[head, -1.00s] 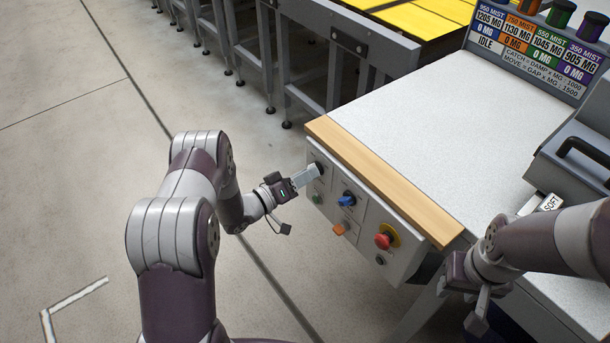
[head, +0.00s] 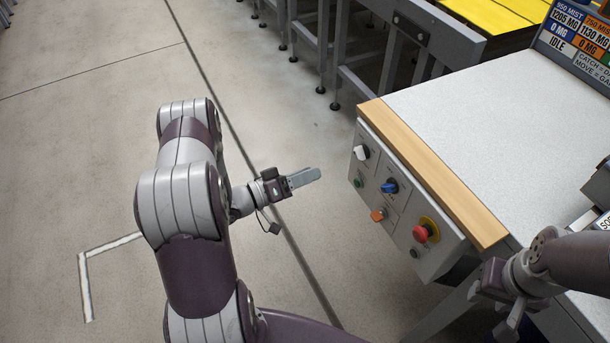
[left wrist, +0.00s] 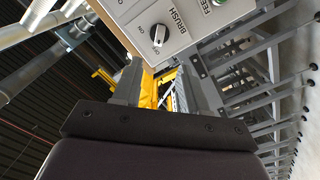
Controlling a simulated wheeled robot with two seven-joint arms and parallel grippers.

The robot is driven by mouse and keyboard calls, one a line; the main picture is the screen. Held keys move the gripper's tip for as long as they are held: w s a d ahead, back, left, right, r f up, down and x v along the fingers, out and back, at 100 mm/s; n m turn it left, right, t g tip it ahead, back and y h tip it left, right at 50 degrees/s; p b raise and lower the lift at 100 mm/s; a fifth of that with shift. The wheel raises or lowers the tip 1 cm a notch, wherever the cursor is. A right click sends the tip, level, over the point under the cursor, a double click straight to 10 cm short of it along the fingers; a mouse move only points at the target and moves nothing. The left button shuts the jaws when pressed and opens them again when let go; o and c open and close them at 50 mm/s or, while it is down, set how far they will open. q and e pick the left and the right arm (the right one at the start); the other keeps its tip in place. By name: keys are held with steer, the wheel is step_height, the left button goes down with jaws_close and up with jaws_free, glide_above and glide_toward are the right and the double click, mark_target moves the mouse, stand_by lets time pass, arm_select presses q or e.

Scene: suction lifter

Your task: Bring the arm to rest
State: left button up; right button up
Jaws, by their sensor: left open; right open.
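My left gripper (head: 305,178) is open and empty in the head view, in the air to the left of the control panel (head: 408,200). A gap separates its fingers from the panel. In the left wrist view its two fingers (left wrist: 165,88) stand apart with nothing between them. My right gripper (head: 508,305) is low at the right, beside the table's front. Its fingers are small and partly hidden in this view.
The panel also carries a blue knob (head: 389,186), an orange button (head: 378,215), a green button (head: 358,183) and a red mushroom button (head: 425,230). The wood-edged table (head: 430,170) stands at the right. Grey metal frames (head: 400,45) stand behind. The floor at left is clear.

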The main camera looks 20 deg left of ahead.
stand_by(0.5)
arm_select(q)
steer(key=s+a+f+g+y+p, duration=0.1)
steer(key=s+a+f+g+y, duration=0.3)
steer(key=a+f+g+y, duration=0.5)
steer(key=s+d+r+g+y+p, duration=0.1)
steer(key=s+d+r+g, duration=0.25)
steer(key=s+r, duration=0.3)
steer(key=s+d+r+g+y+p, duration=0.1)
steer(key=s+d+r+g+p, duration=0.1)
steer(key=s+d+r, duration=0.5)
steer(key=w+d+r+m+t, duration=0.1)
steer(key=d+r, duration=0.3)
steer(key=r, duration=0.4)
steer(key=shift+w+d+m+t+p, duration=0.15)
steer(key=shift+w+m+t+p, duration=0.2)
steer(key=shift+m, duration=0.05)
